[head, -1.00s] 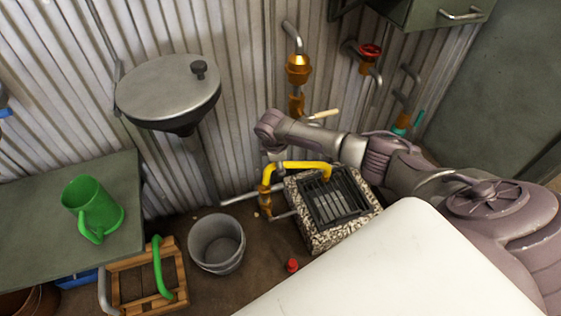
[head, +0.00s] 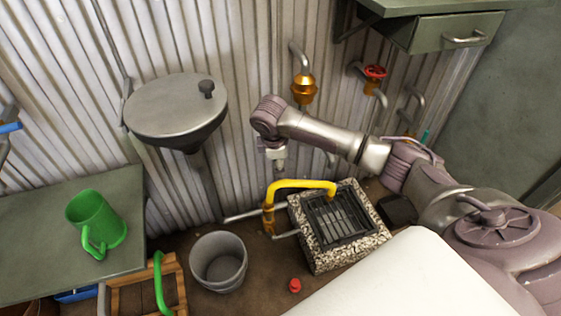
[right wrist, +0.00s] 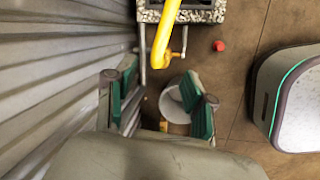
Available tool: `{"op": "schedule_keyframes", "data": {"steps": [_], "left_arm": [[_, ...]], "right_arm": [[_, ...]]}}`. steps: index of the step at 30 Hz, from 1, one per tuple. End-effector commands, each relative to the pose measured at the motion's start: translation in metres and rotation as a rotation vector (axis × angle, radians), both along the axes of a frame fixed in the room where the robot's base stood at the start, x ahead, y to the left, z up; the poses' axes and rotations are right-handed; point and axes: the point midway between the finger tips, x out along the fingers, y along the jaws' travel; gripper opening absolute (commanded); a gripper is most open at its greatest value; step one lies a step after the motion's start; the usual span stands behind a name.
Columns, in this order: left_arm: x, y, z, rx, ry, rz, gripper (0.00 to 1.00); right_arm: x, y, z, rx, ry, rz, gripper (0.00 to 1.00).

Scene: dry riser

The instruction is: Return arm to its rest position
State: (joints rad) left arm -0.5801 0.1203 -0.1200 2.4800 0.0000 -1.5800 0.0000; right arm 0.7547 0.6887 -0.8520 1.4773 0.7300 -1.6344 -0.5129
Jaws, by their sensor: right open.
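My right arm reaches in from the right in the head view, its wrist raised in front of the ribbed wall. My right gripper (head: 277,160) points down, left of and above the yellow bent pipe (head: 300,185). In the right wrist view, the right gripper (right wrist: 160,108) has its two green-padded fingers spread, with nothing between them at the tips. The yellow pipe (right wrist: 165,32) shows beyond them. My left gripper is in neither view.
A stone-edged drain (head: 375,240), grey bucket (head: 219,275) and red cap (head: 295,285) are on the floor. A round metal basin (head: 170,110), orange fitting (head: 303,88) and red valve (head: 375,72) are along the wall.

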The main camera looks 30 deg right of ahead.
Motion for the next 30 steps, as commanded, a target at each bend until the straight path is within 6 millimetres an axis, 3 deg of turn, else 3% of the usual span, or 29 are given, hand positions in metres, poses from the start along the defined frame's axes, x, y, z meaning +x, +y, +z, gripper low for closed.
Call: {"op": "schedule_keyframes", "data": {"steps": [14,17,20,24,27,30], "left_arm": [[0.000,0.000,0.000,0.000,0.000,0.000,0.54],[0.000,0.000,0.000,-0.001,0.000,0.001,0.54],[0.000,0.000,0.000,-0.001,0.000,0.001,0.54],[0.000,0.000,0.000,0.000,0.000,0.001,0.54],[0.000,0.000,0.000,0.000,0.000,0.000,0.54],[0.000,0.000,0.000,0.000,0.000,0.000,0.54]], "right_arm": [[0.000,0.001,-0.001,0.001,0.000,0.000,0.54],[-0.006,0.011,-0.008,0.013,0.001,0.008,0.54],[-0.024,0.041,-0.025,0.053,-0.007,0.023,0.54],[-0.076,0.108,-0.054,0.174,-0.042,0.004,0.54],[-0.119,0.146,-0.062,0.276,-0.082,-0.072,0.54],[-0.159,0.165,-0.060,0.361,-0.122,-0.198,0.54]]}}
